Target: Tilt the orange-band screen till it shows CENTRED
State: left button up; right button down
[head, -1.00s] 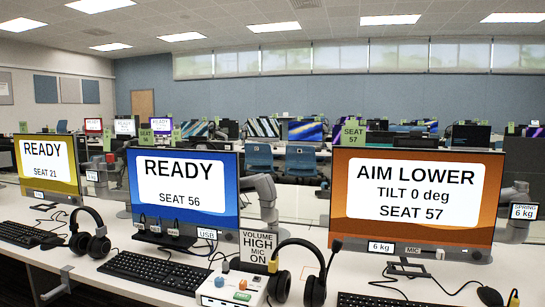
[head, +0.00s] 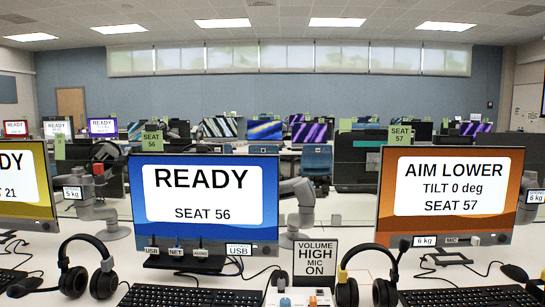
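The orange-band screen (head: 446,225) stands at the right of the head view. Its white panel (head: 451,181) reads "AIM LOWER", "TILT 0 deg" and "SEAT 57". Neither of my grippers shows in the head view.
A blue screen (head: 205,243) reading "READY, SEAT 56" stands at centre left, a yellow one (head: 40,210) at the left edge. Headsets (head: 75,268), keyboards (head: 190,296), cables and a "VOLUME HIGH" sign (head: 316,262) crowd the desk. Grey monitor arms (head: 298,205) stand between screens.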

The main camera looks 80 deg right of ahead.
aim_at(428, 196)
jog(key=z, duration=2.15)
